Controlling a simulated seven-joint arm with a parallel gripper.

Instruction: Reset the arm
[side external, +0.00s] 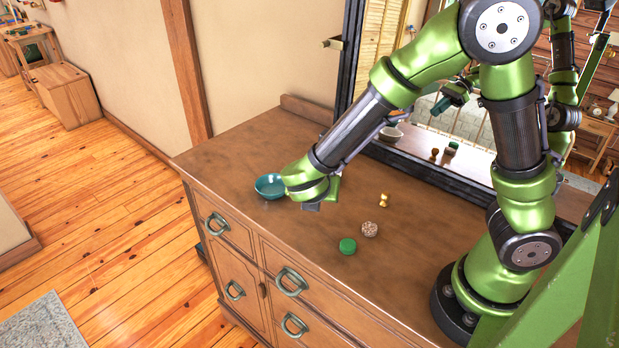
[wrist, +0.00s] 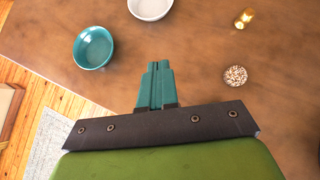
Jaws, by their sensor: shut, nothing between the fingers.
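My green arm reaches over the wooden dresser top (side external: 240,150). My gripper (wrist: 158,70) shows in the wrist view with its two teal fingers together and nothing between them. In the side view, the wrist end is beside the teal bowl (side external: 268,187), just right of it, and the fingertips are hard to make out. The teal bowl also shows in the wrist view (wrist: 93,47), up and left of the fingers, apart from them. A white bowl (wrist: 150,8) is cut off by the top edge of the wrist view; the arm seems to hide it in the side view.
A small gold piece (side external: 384,200), a speckled round piece (side external: 370,229) and a green round piece (side external: 347,246) stand right of my gripper. A dark-framed mirror (side external: 430,172) runs along the back. The dresser's front left top is clear. Drawers with ring handles (side external: 290,280) face front.

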